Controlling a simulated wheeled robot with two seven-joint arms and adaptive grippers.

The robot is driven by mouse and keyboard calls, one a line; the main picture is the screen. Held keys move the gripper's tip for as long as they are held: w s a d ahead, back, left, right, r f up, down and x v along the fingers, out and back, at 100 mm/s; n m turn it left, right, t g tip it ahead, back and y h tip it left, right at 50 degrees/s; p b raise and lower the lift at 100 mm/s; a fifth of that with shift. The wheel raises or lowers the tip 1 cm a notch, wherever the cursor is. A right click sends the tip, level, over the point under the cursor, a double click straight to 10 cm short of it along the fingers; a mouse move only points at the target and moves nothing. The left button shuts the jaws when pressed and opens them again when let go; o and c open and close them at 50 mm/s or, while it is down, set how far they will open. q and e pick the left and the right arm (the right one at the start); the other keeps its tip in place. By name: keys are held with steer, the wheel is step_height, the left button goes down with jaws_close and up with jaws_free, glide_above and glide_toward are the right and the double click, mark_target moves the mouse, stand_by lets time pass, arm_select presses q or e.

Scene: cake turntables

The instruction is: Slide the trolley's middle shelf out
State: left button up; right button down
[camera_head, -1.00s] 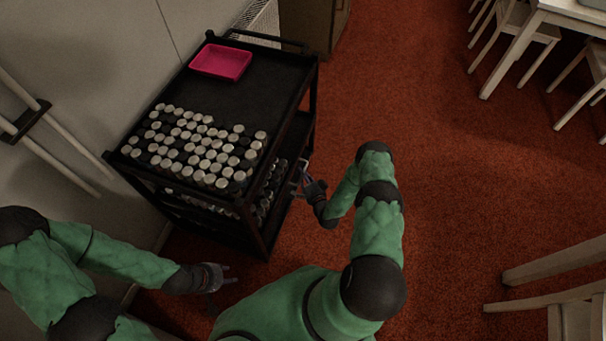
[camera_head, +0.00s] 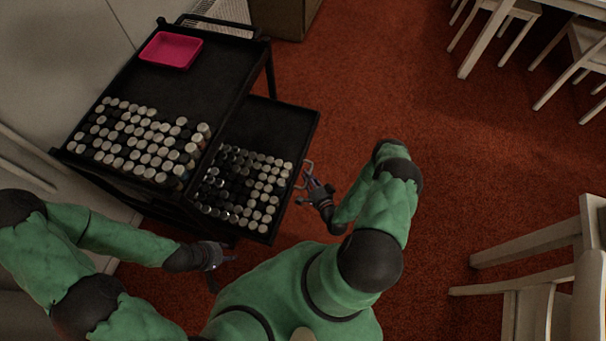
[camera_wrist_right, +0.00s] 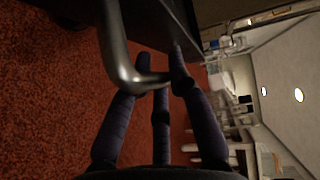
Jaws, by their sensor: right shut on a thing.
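The black trolley (camera_head: 222,75) stands at the left in the head view.
The trolley's top holds a pink tray (camera_head: 171,50) and rows of capped jars (camera_head: 140,140). White chairs stand at the lower right (camera_head: 540,255) and by a white table (camera_head: 490,40) at the upper right. The red carpet (camera_head: 400,90) right of the shelf is clear.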

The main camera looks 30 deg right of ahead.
steer(key=shift+s+d, duration=0.35)
steer(key=c, duration=1.1)
jaws_free()
steer(key=s, duration=0.4)
steer(key=s+r, duration=0.1)
steer(key=s, duration=0.3)
steer(key=s+a, duration=0.1)
steer(key=s, duration=0.3)
steer(key=shift+r, duration=0.3)
